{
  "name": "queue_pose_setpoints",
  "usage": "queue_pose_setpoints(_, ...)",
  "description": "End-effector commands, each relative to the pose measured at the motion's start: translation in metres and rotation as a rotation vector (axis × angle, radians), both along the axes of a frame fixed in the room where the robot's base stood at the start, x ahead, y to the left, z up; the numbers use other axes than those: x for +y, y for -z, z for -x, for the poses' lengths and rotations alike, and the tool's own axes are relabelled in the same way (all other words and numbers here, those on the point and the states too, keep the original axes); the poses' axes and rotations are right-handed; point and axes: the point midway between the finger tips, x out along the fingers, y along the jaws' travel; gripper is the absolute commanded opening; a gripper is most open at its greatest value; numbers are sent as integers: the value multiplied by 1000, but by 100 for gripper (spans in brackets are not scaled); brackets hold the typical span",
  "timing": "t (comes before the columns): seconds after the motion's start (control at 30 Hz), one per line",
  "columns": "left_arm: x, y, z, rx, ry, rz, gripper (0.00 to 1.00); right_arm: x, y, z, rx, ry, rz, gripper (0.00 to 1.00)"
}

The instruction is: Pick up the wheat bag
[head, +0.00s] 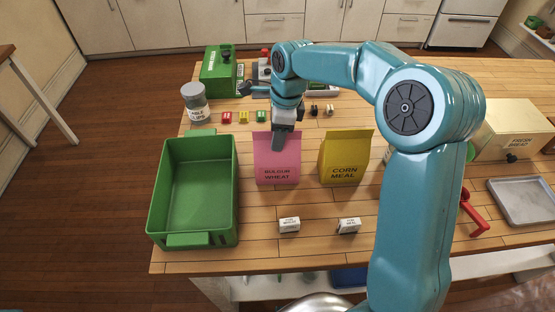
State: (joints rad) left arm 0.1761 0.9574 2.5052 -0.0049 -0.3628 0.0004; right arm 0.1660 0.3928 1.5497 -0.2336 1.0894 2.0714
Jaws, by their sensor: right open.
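The wheat bag (277,174) is a pink paper bag labelled "BULGUR WHEAT". It stands upright on the wooden table in the head view, between a green bin and a yellow bag. My right gripper (281,142) points down at the top of the wheat bag and overlaps its upper edge in the picture. It is open. The gripper hides part of the bag's top, and I cannot tell whether the fingers touch it. My left gripper is not in view.
The yellow corn meal bag (345,160) stands close to the right. The empty green bin (166,190) is at left. Two small white label blocks (289,224) (349,225) lie in front. A grey-lidded jar (195,102) and green box (218,72) stand behind. A metal tray (522,201) lies far right.

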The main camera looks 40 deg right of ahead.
Motion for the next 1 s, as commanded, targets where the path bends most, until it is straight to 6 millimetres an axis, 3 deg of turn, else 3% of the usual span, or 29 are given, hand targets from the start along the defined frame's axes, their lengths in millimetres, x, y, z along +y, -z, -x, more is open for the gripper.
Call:
queue_pose_setpoints(0.03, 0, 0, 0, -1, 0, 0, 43, 0, 0, 0, 0, 0, 0, 30)
queue_pose_setpoints(0.13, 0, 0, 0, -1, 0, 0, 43, 0, 0, 0, 0, 0, 0, 0)
queue_pose_setpoints(1.0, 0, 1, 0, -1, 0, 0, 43, 0, 2, 0, 3, -1, 0, 0)
